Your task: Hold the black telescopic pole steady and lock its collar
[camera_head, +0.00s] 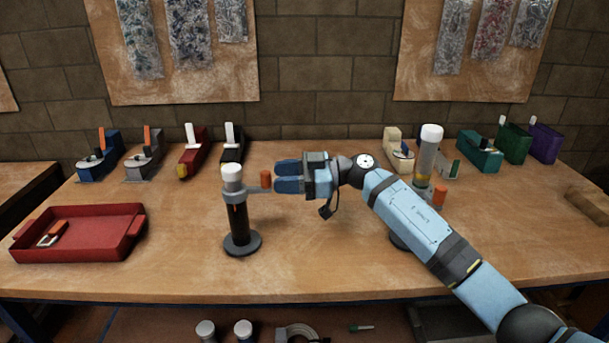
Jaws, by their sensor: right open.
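The black telescopic pole (240,222) stands upright on a round dark base at the table's centre left, with a white cap (232,172) on top. A grey collar (233,193) is around its upper part. The collar's arm reaches right to an orange knob (266,179). My right gripper (276,177) comes in from the right, its blue fingers pointing left at the knob. It is open, and the knob is just off its fingertips; I cannot tell whether they touch. My left gripper is not in view.
A second pole (427,158), pale with a white cap and orange knob, stands partly behind my right arm. A red tray (82,232) holding a small orange-and-white item lies at left. Several coloured devices line the back. The table's front left centre is clear.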

